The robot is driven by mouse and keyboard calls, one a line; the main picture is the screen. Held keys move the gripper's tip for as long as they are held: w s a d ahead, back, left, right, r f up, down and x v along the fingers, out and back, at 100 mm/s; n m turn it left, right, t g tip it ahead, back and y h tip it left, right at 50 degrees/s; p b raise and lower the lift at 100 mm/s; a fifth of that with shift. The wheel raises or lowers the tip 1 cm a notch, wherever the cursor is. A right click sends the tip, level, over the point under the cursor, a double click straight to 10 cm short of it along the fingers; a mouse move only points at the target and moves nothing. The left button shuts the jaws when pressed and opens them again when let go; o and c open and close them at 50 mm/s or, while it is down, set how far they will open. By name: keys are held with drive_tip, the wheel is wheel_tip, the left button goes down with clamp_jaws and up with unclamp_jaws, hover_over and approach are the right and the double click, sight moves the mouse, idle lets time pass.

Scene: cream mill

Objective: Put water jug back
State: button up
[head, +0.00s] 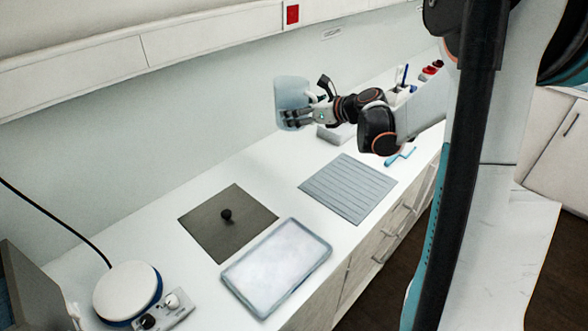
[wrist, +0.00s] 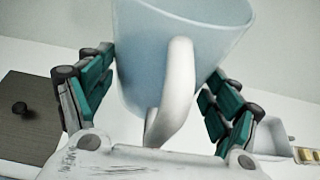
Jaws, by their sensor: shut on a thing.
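The water jug (head: 290,94) is a pale blue, see-through vessel with a white handle, held in the air above the counter near the back wall. It also fills the upper middle of the wrist view (wrist: 160,50), its handle toward the camera. My gripper (head: 294,118) is shut on the jug, with teal-padded fingers on both sides of its body in the wrist view (wrist: 155,85). The jug looks roughly upright with a slight tilt. Whether it holds water cannot be told.
A ribbed grey mat (head: 348,188) lies clear on the counter (head: 290,183). A dark square mat (head: 215,235) bears a black knob (head: 226,214). A white tray (head: 275,268), a round white-topped device (head: 127,290) and a blue-handled brush (head: 400,155) also lie there.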

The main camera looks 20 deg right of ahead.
wheel_tip(320, 180, down, 20)
drive_tip(key=b, duration=0.6)
drive_tip(key=shift+d+r, duration=0.1)
drive_tip(key=shift+r, duration=0.1)
drive_tip(key=shift+f, duration=0.1)
drive_tip(key=o, duration=2)
drive_tip(key=shift+s+r, duration=0.1)
drive_tip(key=shift+r, duration=0.1)
drive_tip(key=p+v, duration=0.2)
drive_tip(key=v, duration=0.9)
drive_tip(key=shift+s+p, duration=0.3)
drive_tip(key=shift+s, duration=0.05)
drive_tip(key=shift+d+r, duration=0.1)
drive_tip(key=shift+d, duration=0.05)
